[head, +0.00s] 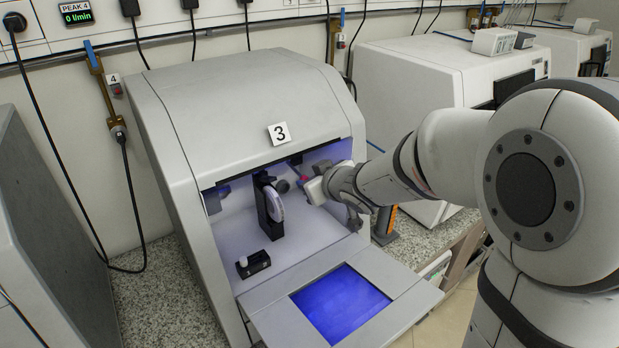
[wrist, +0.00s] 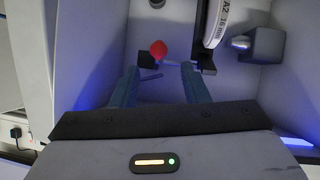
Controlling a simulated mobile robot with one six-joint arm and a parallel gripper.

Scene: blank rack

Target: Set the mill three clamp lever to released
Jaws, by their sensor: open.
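Mill three (head: 240,110) is the grey machine marked 3, with its front door folded down and its chamber lit violet. A lever with a red ball knob (wrist: 158,48) sits by a small black block (wrist: 147,61) in the wrist view; the red also shows small in the head view (head: 303,180). I cannot tell its setting. My gripper (wrist: 158,75) is open, its two teal fingers either side of and just short of the red knob. In the head view, my gripper (head: 312,189) reaches into the chamber's right side, partly hidden by my wrist.
A white disc (head: 277,205) marked A2 16 mm stands upright in a black holder (head: 268,215) left of my gripper. A small black block with a white knob (head: 252,263) is on the chamber floor. The open door (head: 405,283) juts forward below my arm.

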